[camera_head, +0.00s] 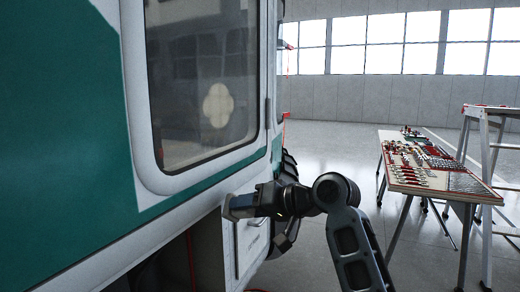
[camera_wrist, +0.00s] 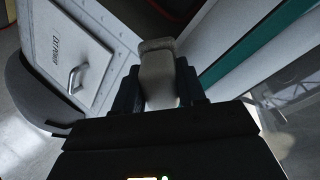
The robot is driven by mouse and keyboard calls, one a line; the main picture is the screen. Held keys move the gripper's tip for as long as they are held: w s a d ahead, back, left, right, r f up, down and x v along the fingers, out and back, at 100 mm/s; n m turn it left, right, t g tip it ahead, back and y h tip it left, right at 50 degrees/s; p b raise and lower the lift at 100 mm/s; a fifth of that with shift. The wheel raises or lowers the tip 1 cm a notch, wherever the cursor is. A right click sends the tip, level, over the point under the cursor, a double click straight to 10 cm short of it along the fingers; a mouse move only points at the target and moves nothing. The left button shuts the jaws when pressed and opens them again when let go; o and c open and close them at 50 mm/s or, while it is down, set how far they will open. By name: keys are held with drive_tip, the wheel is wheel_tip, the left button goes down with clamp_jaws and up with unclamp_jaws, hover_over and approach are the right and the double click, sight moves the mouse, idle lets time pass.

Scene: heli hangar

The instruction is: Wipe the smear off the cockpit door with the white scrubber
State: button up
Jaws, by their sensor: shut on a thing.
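The cockpit door (camera_head: 190,165) is white and teal with a dark window, at the left of the head view. A pale, rounded, lobed smear (camera_head: 217,105) shows on the lower right of the window glass. My gripper (camera_head: 243,206) is below the window and to the right, close to the door's lower white part. It is shut on the white scrubber, which shows as a pale grey-white block between the fingers (camera_wrist: 158,88) in the wrist view (camera_wrist: 158,66). In the head view the scrubber is mostly hidden, and I cannot tell whether it touches the door.
A white panel with a handle (camera_wrist: 76,78) lies left of my gripper in the wrist view. A workbench (camera_head: 455,183) with many small tools stands at the right, beside a metal stand (camera_head: 487,150). Open floor (camera_head: 325,150) lies between the vehicle and the bench.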

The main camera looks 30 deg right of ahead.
drive_tip(key=shift+n+t+y, duration=0.3)
drive_tip(key=shift+t+y, duration=0.5)
drive_tip(key=shift+y, duration=0.1)
drive_tip(key=r, duration=0.3)
drive_tip(key=s+r, duration=0.1)
drive_tip(key=r, duration=0.5)
drive_tip(key=shift+s+r, duration=0.15)
drive_tip(key=shift+s, duration=0.25)
drive_tip(key=s+r+n+t+y, duration=0.1)
drive_tip(key=s+r+y, duration=0.3)
drive_tip(key=r, duration=0.7)
drive_tip(key=shift+h, duration=0.7)
drive_tip(key=shift+s+a+f+b+x, duration=0.1)
drive_tip(key=shift+b+x, duration=0.25)
drive_tip(key=shift+x, duration=0.55)
drive_tip(key=shift+s+a+f+b+x, duration=0.15)
drive_tip(key=shift+b+x, duration=0.15)
drive_tip(key=shift+x, duration=0.65)
drive_tip(key=shift+a+b+x, duration=0.1)
drive_tip(key=shift+b+x, duration=0.25)
drive_tip(key=shift+x, duration=0.55)
drive_tip(key=shift+x, duration=0.95)
drive_tip(key=shift+d, duration=0.1)
